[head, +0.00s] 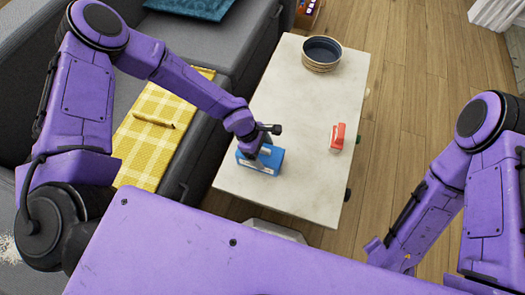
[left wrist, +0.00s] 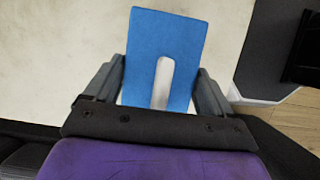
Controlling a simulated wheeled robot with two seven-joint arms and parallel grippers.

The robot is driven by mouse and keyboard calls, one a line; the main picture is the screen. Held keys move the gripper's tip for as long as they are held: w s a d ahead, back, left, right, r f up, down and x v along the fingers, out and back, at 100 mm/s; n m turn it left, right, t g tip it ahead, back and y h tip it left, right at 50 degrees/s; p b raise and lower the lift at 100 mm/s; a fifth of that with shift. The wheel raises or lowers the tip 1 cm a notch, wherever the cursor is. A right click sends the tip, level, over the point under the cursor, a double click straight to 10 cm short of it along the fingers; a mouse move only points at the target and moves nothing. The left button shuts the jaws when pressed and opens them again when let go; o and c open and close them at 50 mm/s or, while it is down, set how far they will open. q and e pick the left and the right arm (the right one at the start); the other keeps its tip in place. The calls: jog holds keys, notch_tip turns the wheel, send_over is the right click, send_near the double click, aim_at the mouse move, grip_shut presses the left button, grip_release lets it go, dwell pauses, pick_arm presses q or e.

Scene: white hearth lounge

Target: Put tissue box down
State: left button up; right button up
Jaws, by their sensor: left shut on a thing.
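The tissue box (head: 262,160) is blue with a pale band along its lower side. In the head view it is at the near left part of the pale table (head: 300,100). My left gripper (head: 259,146) is above the box and shut on it. In the left wrist view the blue box (left wrist: 143,50), with a white opening in its top, sits between the two fingers (left wrist: 162,88). I cannot tell whether its underside touches the table. My right arm is at the right of the head view, but its gripper is out of view.
A dark round bowl (head: 322,54) stands at the table's far end. A small red and white object (head: 337,137) is near the right edge. A grey sofa with a yellow checked cloth (head: 160,130) lies left of the table. The middle of the tabletop is clear.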

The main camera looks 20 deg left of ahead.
pick_arm(q)
jog(key=o, duration=1)
jog(key=shift+c, duration=0.2)
jog(key=shift+r, duration=0.1)
jog(key=p+v, duration=0.2)
jog(key=v, duration=1)
